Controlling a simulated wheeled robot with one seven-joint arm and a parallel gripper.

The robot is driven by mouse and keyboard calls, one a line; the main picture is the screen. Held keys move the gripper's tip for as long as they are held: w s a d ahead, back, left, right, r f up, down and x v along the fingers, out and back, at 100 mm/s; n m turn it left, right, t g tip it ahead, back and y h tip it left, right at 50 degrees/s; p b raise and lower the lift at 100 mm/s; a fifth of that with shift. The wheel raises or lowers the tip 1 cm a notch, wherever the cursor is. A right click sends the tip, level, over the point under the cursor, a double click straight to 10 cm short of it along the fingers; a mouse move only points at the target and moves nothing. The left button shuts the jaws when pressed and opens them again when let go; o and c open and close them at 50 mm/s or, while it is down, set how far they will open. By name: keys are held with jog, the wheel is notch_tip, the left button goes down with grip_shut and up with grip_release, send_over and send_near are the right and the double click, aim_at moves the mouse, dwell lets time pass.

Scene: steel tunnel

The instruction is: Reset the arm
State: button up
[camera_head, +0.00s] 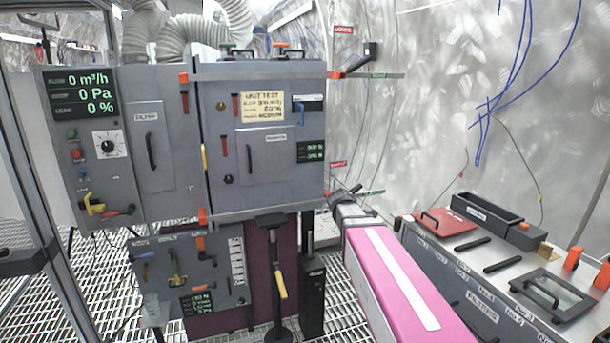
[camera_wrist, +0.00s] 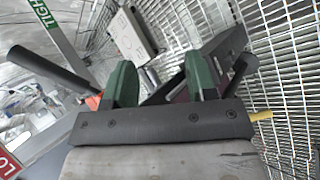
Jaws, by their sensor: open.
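My arm shows in the head view as a pink link (camera_head: 400,285) with a white stripe, reaching from the bottom edge up to a grey wrist near the middle. The far end of the arm lies beside the grey cabinet's lower right corner. In the wrist view my gripper (camera_wrist: 161,84) has two green fingers standing apart with nothing between them. It is open and empty. Its fingertips are too small to make out in the head view.
A grey cabinet (camera_head: 165,205) with handles and displays stands left of my arm. A steel bench (camera_head: 435,262) with a red lid (camera_head: 446,221) and black trays is on the right. A black post with a yellow handle (camera_head: 281,285) stands before the cabinet. Grating floor lies below.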

jog(key=s+f+m+g+y, duration=0.2)
jog(key=s+f+m, duration=0.5)
jog(key=s, duration=0.4)
jog(key=s+a+f+m+g+y, duration=0.1)
jog(key=s+f+m+g, duration=0.3)
jog(key=s+f+m, duration=0.4)
jog(key=shift+s+a+f+y, duration=0.15)
jog(key=shift+s+f+y, duration=0.7)
jog(key=shift+s, duration=0.65)
